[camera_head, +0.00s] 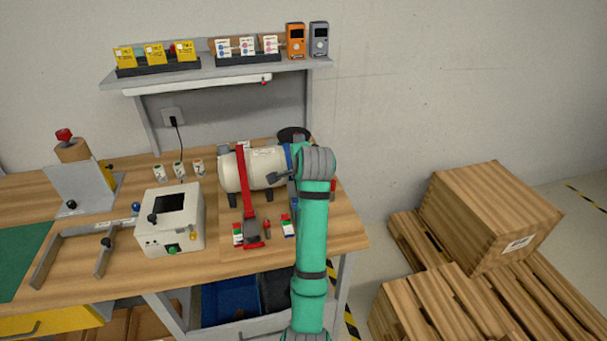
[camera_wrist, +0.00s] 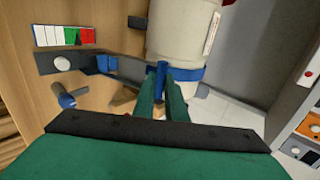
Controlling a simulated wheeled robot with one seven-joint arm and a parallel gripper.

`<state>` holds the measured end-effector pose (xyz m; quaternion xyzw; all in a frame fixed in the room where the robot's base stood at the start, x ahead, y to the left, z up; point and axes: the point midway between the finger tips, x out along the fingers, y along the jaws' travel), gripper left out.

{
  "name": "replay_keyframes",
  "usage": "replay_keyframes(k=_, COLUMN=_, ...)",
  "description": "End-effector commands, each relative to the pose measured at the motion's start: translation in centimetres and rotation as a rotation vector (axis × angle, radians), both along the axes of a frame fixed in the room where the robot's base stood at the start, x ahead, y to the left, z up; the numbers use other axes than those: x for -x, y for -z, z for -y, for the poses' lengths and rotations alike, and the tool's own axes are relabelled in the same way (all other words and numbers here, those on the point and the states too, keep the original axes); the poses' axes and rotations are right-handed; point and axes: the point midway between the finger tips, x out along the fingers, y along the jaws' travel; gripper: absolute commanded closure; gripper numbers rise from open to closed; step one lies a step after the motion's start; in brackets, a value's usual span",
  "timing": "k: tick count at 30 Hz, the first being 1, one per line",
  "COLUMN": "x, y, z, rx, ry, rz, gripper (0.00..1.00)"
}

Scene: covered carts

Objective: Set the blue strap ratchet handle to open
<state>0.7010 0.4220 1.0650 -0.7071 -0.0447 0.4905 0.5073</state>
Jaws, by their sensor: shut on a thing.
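The blue strap (camera_wrist: 190,73) runs around a cream cylinder (camera_wrist: 180,35) in the wrist view. Its ratchet has a dark base plate (camera_wrist: 84,58) with a blue part on it, left of the cylinder. The blue ratchet handle (camera_wrist: 162,76) reaches to my gripper (camera_wrist: 168,84), whose green fingers are shut on its end. The exact handle angle is hard to tell. In the head view, only a bit of the blue strap (camera_head: 288,156) shows beside my arm. The arm hides the blue handle and my fingers there.
A red strap (camera_head: 243,172) with its ratchet (camera_head: 251,232) crosses the same cylinder to the left. A small blue-ended peg (camera_wrist: 67,100) and a white-green-red card (camera_wrist: 64,36) lie near the blue ratchet. A white box (camera_head: 170,222) stands left; a shelf (camera_head: 220,72) hangs behind.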

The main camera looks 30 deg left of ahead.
Motion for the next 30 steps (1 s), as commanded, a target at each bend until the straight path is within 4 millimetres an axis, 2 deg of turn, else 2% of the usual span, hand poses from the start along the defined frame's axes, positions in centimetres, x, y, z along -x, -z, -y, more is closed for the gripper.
replay_keyframes(k=1, x=0.6, y=1.7, z=-0.3, rx=0.024, ry=-0.01, rz=-0.031, gripper=1.0)
replay_keyframes(k=11, x=0.6, y=1.7, z=-0.3, rx=0.025, ry=-0.01, rz=-0.032, gripper=1.0)
replay_keyframes(k=12, x=0.6, y=1.7, z=-0.3, rx=0.024, ry=-0.01, rz=-0.033, gripper=0.81)
replay_keyframes(k=20, x=0.5, y=1.7, z=-0.2, rx=0.025, ry=-0.008, rz=-0.032, gripper=0.81)
replay_keyframes(k=25, x=0.9, y=0.9, z=0.4, rx=0.022, ry=-0.007, rz=-0.03, gripper=0.81)
replay_keyframes(k=30, x=2.1, y=-1.3, z=1.9, rx=0.016, ry=-0.005, rz=-0.021, gripper=0.81)
